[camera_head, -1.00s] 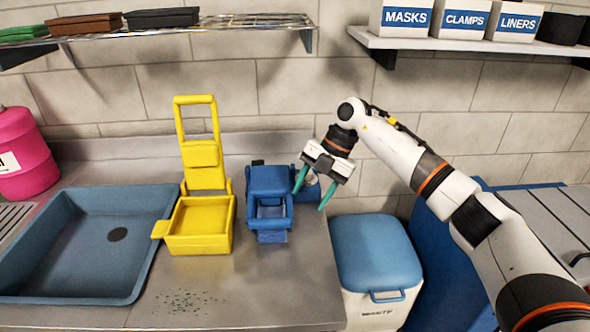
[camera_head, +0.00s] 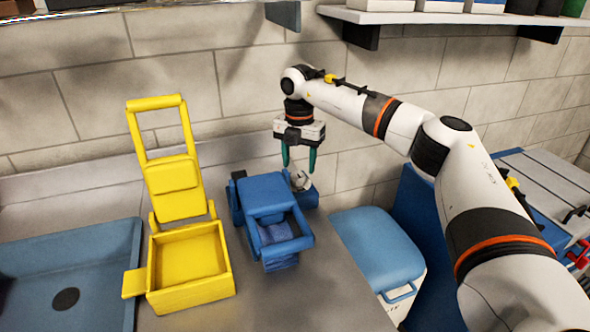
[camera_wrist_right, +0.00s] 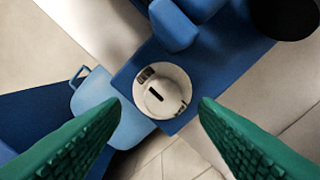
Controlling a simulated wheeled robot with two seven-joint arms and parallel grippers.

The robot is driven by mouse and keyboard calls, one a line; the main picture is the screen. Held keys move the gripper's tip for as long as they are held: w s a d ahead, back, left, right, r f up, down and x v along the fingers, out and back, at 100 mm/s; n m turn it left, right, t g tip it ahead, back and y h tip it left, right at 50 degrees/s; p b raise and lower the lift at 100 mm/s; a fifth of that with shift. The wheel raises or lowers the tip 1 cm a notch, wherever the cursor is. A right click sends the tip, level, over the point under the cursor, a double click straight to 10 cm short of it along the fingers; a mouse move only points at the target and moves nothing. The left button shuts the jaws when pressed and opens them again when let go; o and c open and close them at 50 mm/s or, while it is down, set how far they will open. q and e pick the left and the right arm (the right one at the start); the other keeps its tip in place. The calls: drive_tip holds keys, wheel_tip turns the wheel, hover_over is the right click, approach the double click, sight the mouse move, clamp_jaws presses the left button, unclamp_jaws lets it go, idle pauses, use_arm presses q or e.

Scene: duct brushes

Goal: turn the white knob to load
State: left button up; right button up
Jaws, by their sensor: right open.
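The white knob (camera_wrist_right: 157,97) is round with a dark slot and small dark labels on its plate. It sits on the right side of the blue device (camera_head: 268,205), and a bit of it shows in the head view (camera_head: 300,181). My right gripper (camera_head: 299,169) points down over the knob with its green fingers apart. In the right wrist view the fingers (camera_wrist_right: 160,108) are open on either side of the knob and do not appear to touch it. The label text is too small to read. My left gripper is not in view.
A yellow device (camera_head: 190,256) with a raised frame stands left of the blue one. A blue sink (camera_head: 30,262) is at the far left. A blue-lidded cooler (camera_head: 376,247) stands beyond the counter's right edge. A shelf (camera_head: 420,17) hangs above.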

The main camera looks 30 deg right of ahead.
sight(298, 174)
wheel_tip(298, 174, down, 2)
drive_tip(key=shift+w+f, duration=0.1)
drive_tip(key=shift+f, duration=0.1)
drive_tip(key=shift+a+f, duration=0.1)
drive_tip(key=shift+f, duration=0.35)
drive_tip(key=c, duration=1)
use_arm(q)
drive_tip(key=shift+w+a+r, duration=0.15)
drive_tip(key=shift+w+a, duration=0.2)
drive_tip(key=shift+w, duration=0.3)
use_arm(e)
drive_tip(key=shift+o, duration=0.2)
